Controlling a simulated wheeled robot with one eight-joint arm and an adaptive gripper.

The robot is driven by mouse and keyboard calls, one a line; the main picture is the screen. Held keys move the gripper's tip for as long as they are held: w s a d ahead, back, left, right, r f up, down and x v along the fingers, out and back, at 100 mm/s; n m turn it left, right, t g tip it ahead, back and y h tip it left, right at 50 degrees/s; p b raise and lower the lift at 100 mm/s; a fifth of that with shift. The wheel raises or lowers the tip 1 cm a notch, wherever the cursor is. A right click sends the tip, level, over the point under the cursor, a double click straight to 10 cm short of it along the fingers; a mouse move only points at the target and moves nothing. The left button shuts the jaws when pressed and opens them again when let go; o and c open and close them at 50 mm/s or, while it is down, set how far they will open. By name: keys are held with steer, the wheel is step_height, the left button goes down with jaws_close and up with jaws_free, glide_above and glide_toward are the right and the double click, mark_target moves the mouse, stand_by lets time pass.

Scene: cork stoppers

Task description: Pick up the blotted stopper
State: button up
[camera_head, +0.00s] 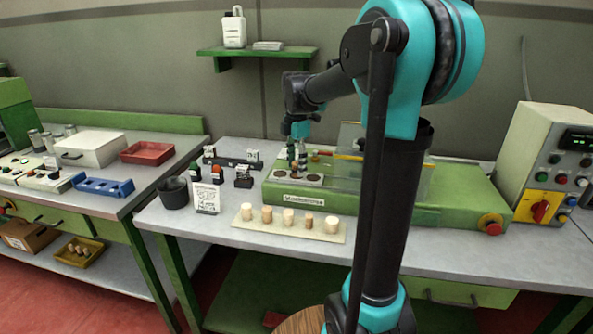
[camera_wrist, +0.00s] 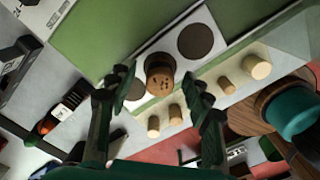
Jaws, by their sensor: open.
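The blotted stopper (camera_wrist: 160,75) is a brown cork with dark spots on its top, in the middle of the wrist view. It stands on a pale plate with dark round spots (camera_wrist: 195,41). My gripper (camera_wrist: 156,80) is open, with one dark green finger on each side of the stopper and a visible gap to each.
Several plain corks (camera_head: 288,216) stand in a row on a pale board (camera_head: 258,228) before the machine. A clear panel (camera_head: 350,170) rises right of my gripper.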

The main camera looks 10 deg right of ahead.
steer(key=shift+f, duration=0.2)
steer(key=c, duration=0.8)
steer(key=shift+c, duration=0.2)
